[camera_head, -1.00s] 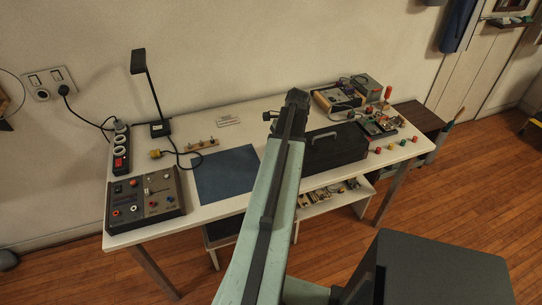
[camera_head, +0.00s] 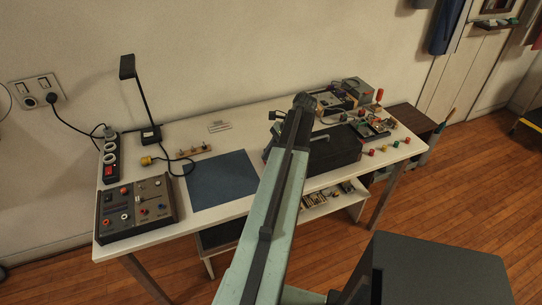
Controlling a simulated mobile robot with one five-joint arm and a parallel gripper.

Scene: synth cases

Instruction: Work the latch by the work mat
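The blue work mat (camera_head: 222,182) lies flat on the white table, left of my arm. A dark toolbox (camera_head: 335,150) with a top handle stands right of the mat, partly hidden behind my arm. I cannot make out a latch clearly; any latch there is too small or hidden by the arm. My arm reaches up over the table between mat and toolbox. Its dark end (camera_head: 303,101) is near the toolbox's back left in the picture.
A control box (camera_head: 135,207) with knobs sits at the table's left end. Electronics (camera_head: 372,128) and several coloured knobs (camera_head: 384,148) fill the right end.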

